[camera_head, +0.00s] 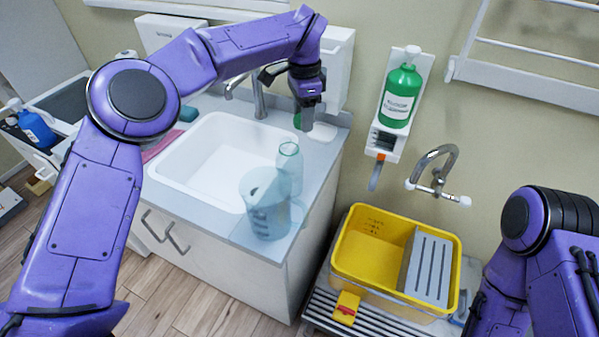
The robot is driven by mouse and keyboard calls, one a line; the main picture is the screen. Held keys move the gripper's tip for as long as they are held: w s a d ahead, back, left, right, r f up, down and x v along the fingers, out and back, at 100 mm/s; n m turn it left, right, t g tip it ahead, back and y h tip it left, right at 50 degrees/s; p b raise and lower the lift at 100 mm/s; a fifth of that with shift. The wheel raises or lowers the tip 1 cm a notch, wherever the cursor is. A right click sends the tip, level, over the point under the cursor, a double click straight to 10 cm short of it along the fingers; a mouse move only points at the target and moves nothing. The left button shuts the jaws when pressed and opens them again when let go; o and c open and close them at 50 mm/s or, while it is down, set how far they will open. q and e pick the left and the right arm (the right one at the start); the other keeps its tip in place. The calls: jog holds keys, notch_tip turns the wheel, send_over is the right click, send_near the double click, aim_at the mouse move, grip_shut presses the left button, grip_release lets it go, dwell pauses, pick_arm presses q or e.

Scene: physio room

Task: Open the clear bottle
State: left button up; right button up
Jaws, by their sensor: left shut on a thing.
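The clear bottle (289,160) stands upright on the counter at the front right of the sink, partly hidden behind a clear pale-blue measuring jug (266,212). Its top shows as a pale rim, and I see no cap on it. My left gripper (309,122) points down above and slightly right of the bottle, apart from it. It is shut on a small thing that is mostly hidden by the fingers. A bit of green shows at the left of the fingertips, but I cannot tell whether that is the held thing. My right gripper is out of view; only its arm shows at lower right.
A white sink (215,160) with a tap (258,95) lies left of the bottle. A green dispenser bottle (401,97) hangs on the wall. A yellow bucket (345,262) with a grey wringer stands right of the counter. A narrow bare counter strip (330,150) lies right of the sink.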

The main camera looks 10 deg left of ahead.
pick_arm(q)
jog(key=shift+n, duration=0.4)
notch_tip(320, 180, down, 15)
jog(key=shift+d+r+p, duration=0.1)
jog(key=shift+r+p, duration=0.05)
jog(key=shift+p, duration=0.5)
jog(key=shift+f, duration=0.35)
jog(key=shift+f+b, duration=0.3)
jog(key=o, duration=1.2)
jog(key=shift+w, duration=0.1)
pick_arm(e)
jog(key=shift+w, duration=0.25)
pick_arm(q)
jog(key=shift+r, duration=0.15)
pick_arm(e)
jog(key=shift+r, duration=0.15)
